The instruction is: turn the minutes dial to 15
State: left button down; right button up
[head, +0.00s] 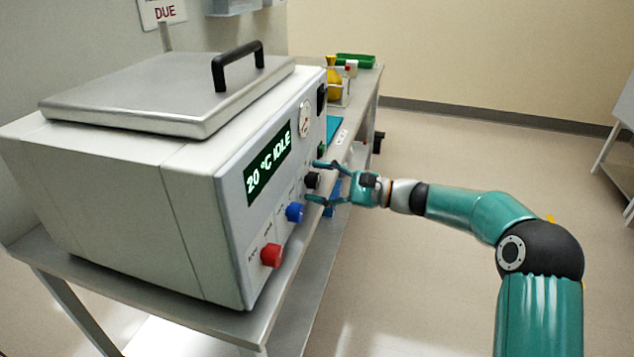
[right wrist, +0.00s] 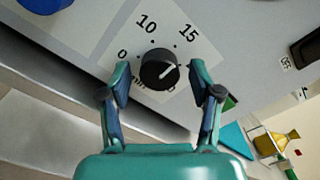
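The minutes dial (right wrist: 159,69) is a black round knob on the front panel of a grey machine (head: 205,215). In the right wrist view its white line points to the upper right, seemingly a little clockwise of the printed 15. The labels 0, 10 and 15 show around it; the lower right of the scale is partly hidden. The dial also shows in the head view (head: 312,180). My right gripper (right wrist: 162,88) is open, its fingers at either side of the dial with gaps to it. My left gripper is out of view.
A blue knob (head: 295,212) and a red knob (head: 271,255) sit nearer on the same panel. The display (head: 268,164) reads 20 °C IDLE. A black switch (right wrist: 306,48) and a yellow flask (right wrist: 278,143) lie beyond the dial.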

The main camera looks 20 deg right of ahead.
jog(key=v, duration=1.2)
jog(key=shift+f, duration=0.1)
dwell(0.5)
